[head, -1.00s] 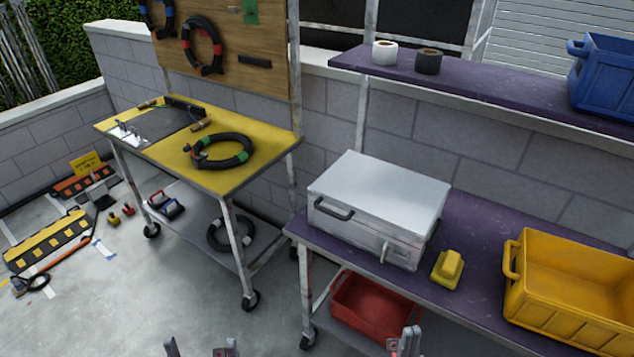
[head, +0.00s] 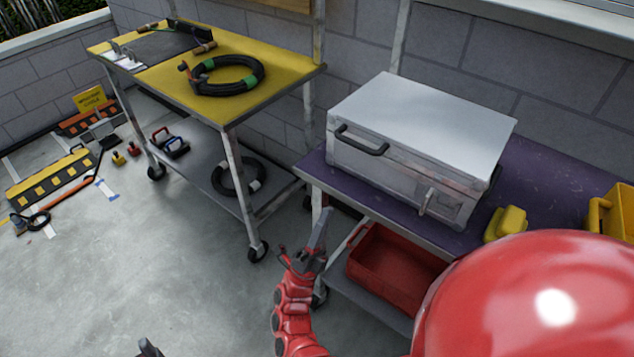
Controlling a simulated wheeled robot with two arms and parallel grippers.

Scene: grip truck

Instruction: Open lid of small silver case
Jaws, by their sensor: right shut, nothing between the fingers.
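The small silver case (head: 385,172) stands on the purple shelf with its flat lid (head: 425,118) shut. A dark handle (head: 362,141) is on its front left and a pale latch (head: 426,201) on its front right. My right gripper (head: 321,222) is at the end of my red arm, shut and empty, in front of the shelf's left end. It is apart from the case, to the lower left of it. Only a dark tip of my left gripper (head: 149,347) shows at the bottom edge, so its jaws cannot be judged.
The purple shelf (head: 540,195) also holds a yellow object (head: 505,224) and a yellow crate (head: 612,212) right of the case. A red bin (head: 392,270) sits below. A yellow-topped cart (head: 160,75) stands left. The floor between is clear.

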